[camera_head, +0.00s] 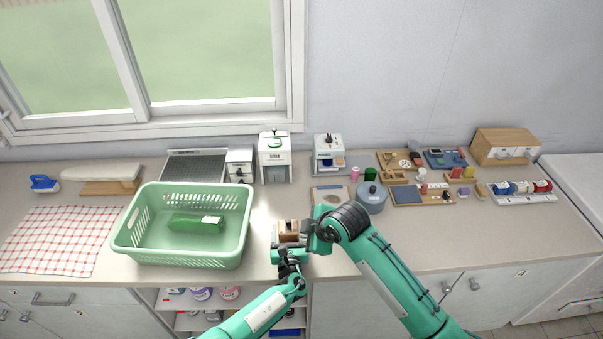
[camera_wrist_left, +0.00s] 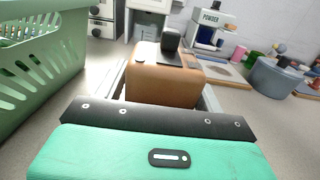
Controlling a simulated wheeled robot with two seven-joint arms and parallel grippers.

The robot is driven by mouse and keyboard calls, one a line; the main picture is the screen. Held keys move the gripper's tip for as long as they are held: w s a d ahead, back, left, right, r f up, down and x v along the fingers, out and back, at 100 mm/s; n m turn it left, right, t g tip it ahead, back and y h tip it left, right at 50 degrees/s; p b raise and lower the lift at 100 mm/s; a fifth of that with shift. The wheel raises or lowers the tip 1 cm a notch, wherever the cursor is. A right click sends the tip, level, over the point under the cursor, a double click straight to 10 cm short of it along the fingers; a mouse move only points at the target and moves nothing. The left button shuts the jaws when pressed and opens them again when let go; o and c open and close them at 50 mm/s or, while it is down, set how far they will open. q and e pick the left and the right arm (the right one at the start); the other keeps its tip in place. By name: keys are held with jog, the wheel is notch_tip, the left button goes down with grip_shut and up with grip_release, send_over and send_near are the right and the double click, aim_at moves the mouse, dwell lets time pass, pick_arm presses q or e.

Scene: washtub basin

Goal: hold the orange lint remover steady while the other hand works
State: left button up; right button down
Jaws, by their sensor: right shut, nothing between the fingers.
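The orange-brown lint remover (camera_head: 289,228) stands on the counter right of the green basket. The left wrist view shows it as a rounded block (camera_wrist_left: 160,84) with a dark plate and a black knob on top. My left gripper (camera_head: 288,239) has one pale finger along each side of it, seemingly in contact; its lower part is hidden behind the gripper's palm. My right gripper (camera_head: 308,236) is shut and empty, just right of the lint remover, partly hidden by its own wrist. It is not clearly seen in the left wrist view.
The green basket (camera_head: 180,258) holding a green bottle (camera_head: 196,224) stands close on the left. A blue-grey pot (camera_head: 371,198) and a powder dispenser (camera_head: 328,153) stand to the right and behind. Several boards with small items lie farther right. The front right counter is clear.

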pick_arm(q)
jog(key=shift+o, duration=1.1)
jog(key=shift+s, duration=0.15)
